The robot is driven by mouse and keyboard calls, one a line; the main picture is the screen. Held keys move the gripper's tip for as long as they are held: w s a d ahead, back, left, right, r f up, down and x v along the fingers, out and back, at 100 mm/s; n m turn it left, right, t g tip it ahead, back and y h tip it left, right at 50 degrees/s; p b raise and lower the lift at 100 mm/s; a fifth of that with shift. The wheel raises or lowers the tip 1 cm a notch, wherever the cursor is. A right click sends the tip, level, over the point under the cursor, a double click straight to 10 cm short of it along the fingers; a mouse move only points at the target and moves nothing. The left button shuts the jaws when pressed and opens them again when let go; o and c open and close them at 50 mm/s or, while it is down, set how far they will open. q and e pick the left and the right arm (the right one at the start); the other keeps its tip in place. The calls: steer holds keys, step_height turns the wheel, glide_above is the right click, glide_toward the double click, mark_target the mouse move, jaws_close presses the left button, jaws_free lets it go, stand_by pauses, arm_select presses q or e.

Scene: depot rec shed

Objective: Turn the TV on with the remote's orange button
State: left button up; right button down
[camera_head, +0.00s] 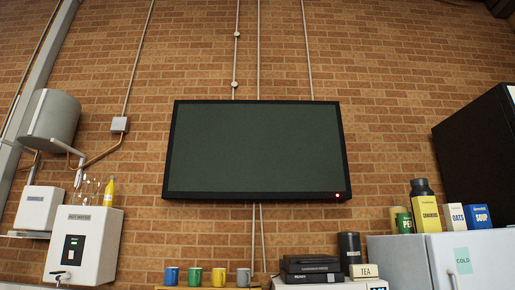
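The TV (256,150) hangs on the brick wall in the middle of the view. Its screen is dark grey-green and blank, and a small red light (338,195) glows at its lower right corner. No remote and no orange button can be made out. Neither of my grippers is in view.
Several coloured mugs (195,277) stand below the TV. Stacked black boxes (311,268) and a tea box (364,271) are right of them. A fridge (470,255) with food packets on top stands right. A white water heater (84,245) is at left.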

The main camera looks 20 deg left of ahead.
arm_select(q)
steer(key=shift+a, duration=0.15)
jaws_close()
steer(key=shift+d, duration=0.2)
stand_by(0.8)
